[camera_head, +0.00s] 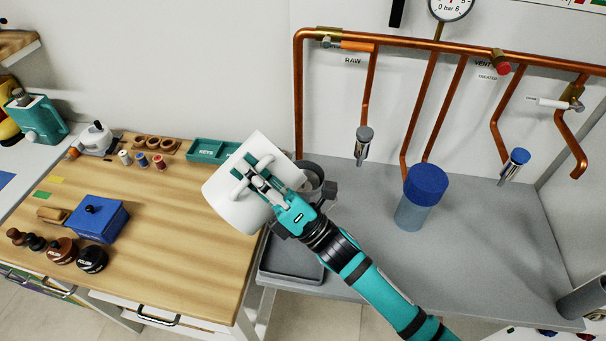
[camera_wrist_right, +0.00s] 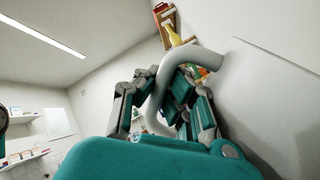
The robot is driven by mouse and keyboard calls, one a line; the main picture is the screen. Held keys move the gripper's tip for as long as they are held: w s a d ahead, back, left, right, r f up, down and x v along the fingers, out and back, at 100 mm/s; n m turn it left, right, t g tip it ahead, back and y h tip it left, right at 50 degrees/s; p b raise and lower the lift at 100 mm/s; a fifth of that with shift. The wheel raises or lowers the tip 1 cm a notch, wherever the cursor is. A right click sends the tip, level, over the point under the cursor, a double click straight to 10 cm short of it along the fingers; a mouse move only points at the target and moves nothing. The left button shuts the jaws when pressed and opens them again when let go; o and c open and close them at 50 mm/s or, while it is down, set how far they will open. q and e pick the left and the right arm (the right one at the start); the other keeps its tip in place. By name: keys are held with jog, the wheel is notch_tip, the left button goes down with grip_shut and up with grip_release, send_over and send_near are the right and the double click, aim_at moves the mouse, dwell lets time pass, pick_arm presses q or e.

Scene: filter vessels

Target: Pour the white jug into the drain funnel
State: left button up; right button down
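The white jug (camera_head: 226,205) is held tilted, in the air over the gap between the wooden worktop and the grey bench. My right gripper (camera_head: 263,188) is shut on its handle. In the right wrist view, the white curved handle (camera_wrist_right: 160,92) passes between the fingers of the right gripper (camera_wrist_right: 165,105). A dark grey round vessel, apparently the drain funnel (camera_head: 329,174), is just right of the jug, partly hidden by the jug and gripper. I cannot see whether liquid is flowing. My left gripper is not in view.
A grey tray (camera_head: 285,274) lies below the jug. A blue-topped cylinder (camera_head: 411,215) stands on the grey bench (camera_head: 480,255) under copper pipes (camera_head: 440,40). A teal KEYS tray (camera_head: 207,150) and a blue box (camera_head: 97,220) sit on the wooden worktop (camera_head: 165,225).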

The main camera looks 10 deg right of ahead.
aim_at(269, 156)
jog(key=shift+w+d+r+m+t+h, duration=0.15)
jog(key=shift+d+m+t+h, duration=0.1)
jog(key=shift+m+t, duration=0.35)
jog(key=shift+w+d+m+t+h, duration=0.2)
jog(key=shift+d+m+t, duration=0.1)
jog(key=shift+m+t, duration=0.25)
jog(key=shift+w+d+r+m+t+h, duration=0.15)
jog(key=shift+d+m+t, duration=0.1)
jog(key=shift+m+t, duration=0.3)
dwell(3.2)
jog(key=shift+w+d+r+m+t+h, duration=0.25)
jog(key=shift+d+m+t+h, duration=0.15)
jog(key=shift+m, duration=0.25)
jog(key=shift+w+d+r+m+t+h, duration=0.15)
jog(key=shift+w+d+m+t+h, duration=0.15)
jog(key=shift+d+m+t, duration=0.25)
dwell(1.9)
